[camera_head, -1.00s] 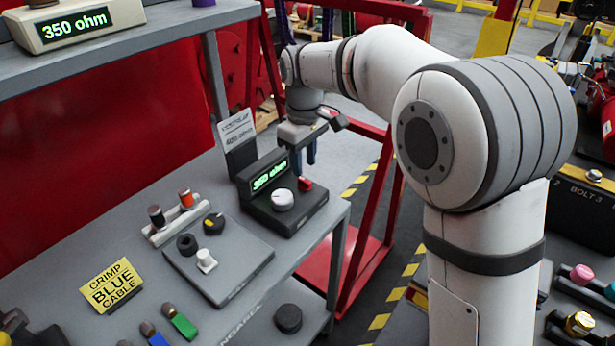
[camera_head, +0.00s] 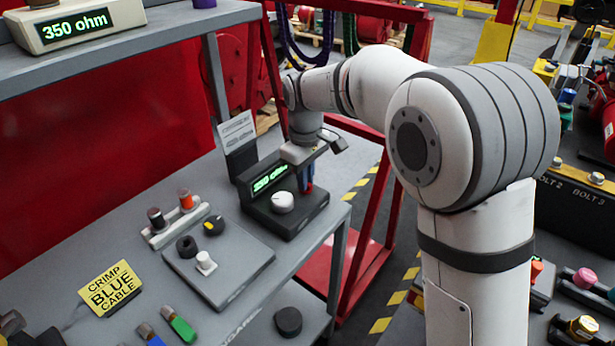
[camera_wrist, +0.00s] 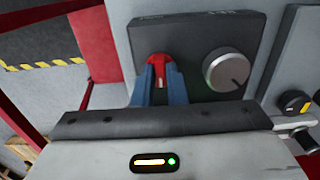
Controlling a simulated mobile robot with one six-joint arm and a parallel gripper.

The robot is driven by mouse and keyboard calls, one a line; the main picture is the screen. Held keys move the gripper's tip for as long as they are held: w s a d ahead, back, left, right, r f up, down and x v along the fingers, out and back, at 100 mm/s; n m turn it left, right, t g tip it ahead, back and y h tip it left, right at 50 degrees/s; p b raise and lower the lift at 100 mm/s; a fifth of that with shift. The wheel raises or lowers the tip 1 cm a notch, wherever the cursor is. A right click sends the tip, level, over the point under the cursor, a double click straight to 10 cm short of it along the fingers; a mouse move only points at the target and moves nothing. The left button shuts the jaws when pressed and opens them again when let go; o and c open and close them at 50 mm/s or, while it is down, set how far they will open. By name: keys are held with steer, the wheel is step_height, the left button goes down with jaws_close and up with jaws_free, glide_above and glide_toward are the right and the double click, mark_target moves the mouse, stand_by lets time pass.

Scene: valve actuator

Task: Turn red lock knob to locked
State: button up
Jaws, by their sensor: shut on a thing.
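The red lock knob (camera_wrist: 158,66) sits on a dark control box (camera_head: 300,216), beside a round white dial (camera_head: 282,201). The dial also shows in the wrist view (camera_wrist: 228,70). My gripper (camera_wrist: 158,84) has its blue fingers on both sides of the red knob and is shut on it. A pale mark shows on the knob's front, between the fingers. In the head view my gripper (camera_head: 306,182) comes down onto the box's right part, and the knob is mostly hidden there.
A sign card (camera_head: 237,132) stands behind the box. A grey panel (camera_head: 232,265) with a black-yellow knob (camera_head: 214,225) and a white knob (camera_head: 205,262) lies to the left. A red frame (camera_head: 372,215) stands to the right, past the bench edge.

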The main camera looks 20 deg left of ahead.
steer(key=shift+s+d, duration=0.1)
jaws_close()
steer(key=shift+m, duration=0.3)
steer(key=shift+p, duration=0.3)
steer(key=m+p, duration=0.1)
steer(key=m, duration=0.2)
steer(key=shift+r, duration=0.1)
steer(key=m+p, duration=0.1)
steer(key=m, duration=0.4)
steer(key=shift+p, duration=0.35)
steer(key=m+p, duration=0.1)
steer(key=m, duration=0.3)
steer(key=shift+m, duration=0.3)
steer(key=shift+m+p, duration=0.35)
steer(key=shift+m, duration=1.45)
